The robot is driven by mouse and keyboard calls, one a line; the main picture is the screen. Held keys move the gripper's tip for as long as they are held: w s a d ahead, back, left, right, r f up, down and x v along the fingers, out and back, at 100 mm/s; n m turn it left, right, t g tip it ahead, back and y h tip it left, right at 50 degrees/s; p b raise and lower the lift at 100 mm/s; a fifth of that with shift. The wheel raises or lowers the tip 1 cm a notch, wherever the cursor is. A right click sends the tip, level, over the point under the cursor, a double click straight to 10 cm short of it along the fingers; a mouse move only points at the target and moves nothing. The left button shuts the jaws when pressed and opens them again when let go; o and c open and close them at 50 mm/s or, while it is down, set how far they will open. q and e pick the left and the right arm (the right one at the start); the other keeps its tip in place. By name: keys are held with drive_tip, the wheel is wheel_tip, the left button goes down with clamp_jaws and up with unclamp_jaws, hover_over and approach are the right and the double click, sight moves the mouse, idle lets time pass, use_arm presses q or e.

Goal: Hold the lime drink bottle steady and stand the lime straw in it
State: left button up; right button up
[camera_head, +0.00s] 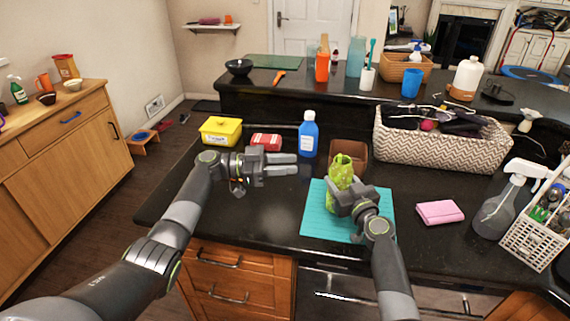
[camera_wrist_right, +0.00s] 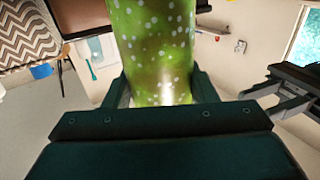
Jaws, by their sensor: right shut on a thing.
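The lime drink bottle (camera_head: 341,172), green with pale specks, is over the teal mat (camera_head: 315,212) in the head view. My right gripper (camera_head: 343,196) is shut on it. In the right wrist view the bottle (camera_wrist_right: 155,45) runs up between the two fingers and its top is out of frame. My left gripper (camera_head: 290,164) is open and empty, to the left of the bottle, its fingers pointing right. It also shows at the right of the right wrist view (camera_wrist_right: 262,99), apart from the bottle. I cannot make out the lime straw in either view.
A blue bottle (camera_head: 308,136), a red box (camera_head: 266,141) and a yellow tub (camera_head: 221,130) stand behind my left gripper. A brown container (camera_head: 360,152) is behind the lime bottle. A pink sponge (camera_head: 440,212), a spray bottle (camera_head: 502,203) and a woven basket (camera_head: 440,151) are to the right.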

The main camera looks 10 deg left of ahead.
drive_tip(key=shift+a+r, duration=0.1)
drive_tip(key=shift+a, duration=0.1)
drive_tip(key=o, duration=1.1)
drive_tip(key=shift+d, duration=0.15)
drive_tip(key=shift+s, duration=0.1)
